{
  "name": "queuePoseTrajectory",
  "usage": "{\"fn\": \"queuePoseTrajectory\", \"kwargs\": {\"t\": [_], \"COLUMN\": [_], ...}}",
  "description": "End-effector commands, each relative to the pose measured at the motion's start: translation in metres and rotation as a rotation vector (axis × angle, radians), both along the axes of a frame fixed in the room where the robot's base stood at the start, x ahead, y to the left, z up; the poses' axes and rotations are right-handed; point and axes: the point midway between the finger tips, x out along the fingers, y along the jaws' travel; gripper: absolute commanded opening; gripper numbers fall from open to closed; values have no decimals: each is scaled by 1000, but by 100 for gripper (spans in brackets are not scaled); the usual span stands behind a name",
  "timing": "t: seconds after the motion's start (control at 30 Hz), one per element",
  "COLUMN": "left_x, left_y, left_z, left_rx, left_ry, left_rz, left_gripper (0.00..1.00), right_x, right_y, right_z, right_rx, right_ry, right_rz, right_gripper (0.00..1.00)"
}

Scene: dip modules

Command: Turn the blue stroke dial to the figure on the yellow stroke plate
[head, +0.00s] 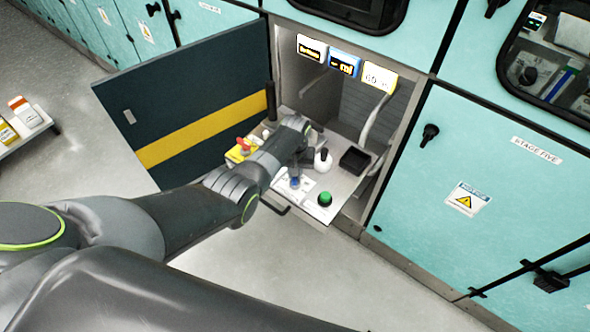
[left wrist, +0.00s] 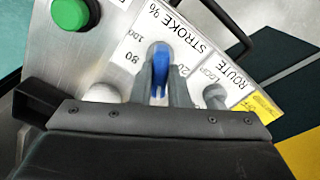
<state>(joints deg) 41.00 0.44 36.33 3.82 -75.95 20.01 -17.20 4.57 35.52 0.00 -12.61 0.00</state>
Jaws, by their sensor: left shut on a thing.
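The blue stroke dial (head: 295,183) sits on the pulled-out panel, and it also shows in the left wrist view (left wrist: 160,62) beside the "STROKE %" label. My left gripper (left wrist: 161,82) is shut on the dial, one finger on each side. In the head view my left gripper (head: 297,172) is largely hidden by its own arm. Figures 100, 80 and 20 show around the dial; others are hidden by the fingers. A yellow-edged plate (head: 379,77) above the panel seems to read 60. My right gripper is not in view.
A green button (head: 325,199), a white knob (head: 323,159) and a black tray (head: 354,160) sit near the dial. The dark cabinet door (head: 185,108) is open. White (head: 311,49) and blue (head: 345,63) plates hang above.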

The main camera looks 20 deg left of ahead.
Motion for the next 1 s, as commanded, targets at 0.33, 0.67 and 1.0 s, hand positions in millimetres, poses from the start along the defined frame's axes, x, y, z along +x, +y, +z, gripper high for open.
{"fn": "queuePoseTrajectory", "kwargs": {"t": [0.33,0.67,1.0], "left_x": [1,1,1], "left_y": [0,0,0], "left_z": [1,1,0], "left_rx": [0,0,0], "left_ry": [0,-2,-1], "left_rz": [-304,-491,-554], "left_gripper": [0,0,0], "right_x": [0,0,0], "right_y": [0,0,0], "right_z": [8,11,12], "right_rx": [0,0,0], "right_ry": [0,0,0], "right_rz": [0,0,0], "right_gripper": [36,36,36]}}
